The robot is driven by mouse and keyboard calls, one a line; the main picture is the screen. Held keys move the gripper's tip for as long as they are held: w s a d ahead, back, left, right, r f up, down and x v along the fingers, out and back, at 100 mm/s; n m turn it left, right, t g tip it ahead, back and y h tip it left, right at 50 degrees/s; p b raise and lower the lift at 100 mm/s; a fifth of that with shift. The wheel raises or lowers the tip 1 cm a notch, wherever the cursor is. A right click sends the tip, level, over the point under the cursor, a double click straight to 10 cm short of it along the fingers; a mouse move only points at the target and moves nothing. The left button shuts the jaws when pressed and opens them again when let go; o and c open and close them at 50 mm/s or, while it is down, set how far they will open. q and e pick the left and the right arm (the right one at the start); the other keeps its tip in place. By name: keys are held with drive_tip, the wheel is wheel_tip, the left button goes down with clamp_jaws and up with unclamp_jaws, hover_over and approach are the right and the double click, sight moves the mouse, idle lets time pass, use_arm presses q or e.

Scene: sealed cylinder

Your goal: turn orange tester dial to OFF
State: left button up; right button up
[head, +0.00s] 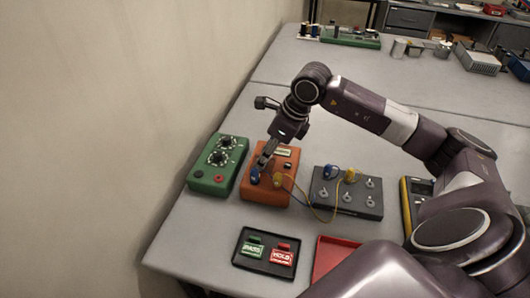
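The orange tester (262,193) stands on the grey table between a green tester (216,168) and a black terminal box (348,199). A pale label (282,152) shows near its top edge. My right gripper (265,164) points down over the tester's upper left part, with its fingers close to the face. The fingers cover the place where a dial could be, so I see neither the dial nor its setting. Whether the fingers are open, shut or touching the dial is too small to tell. My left gripper is not in view.
A blue plug (255,178) and a yellow plug (278,180) sit on the tester's lower part. A yellow wire (310,212) runs towards the black box. A black tray (264,267) with green and red tags and a red tray (331,252) lie in front.

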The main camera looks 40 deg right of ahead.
drive_tip(key=shift+f, duration=0.2)
drive_tip(key=shift+a, duration=0.1)
drive_tip(key=shift+c, duration=0.4)
clamp_jaws()
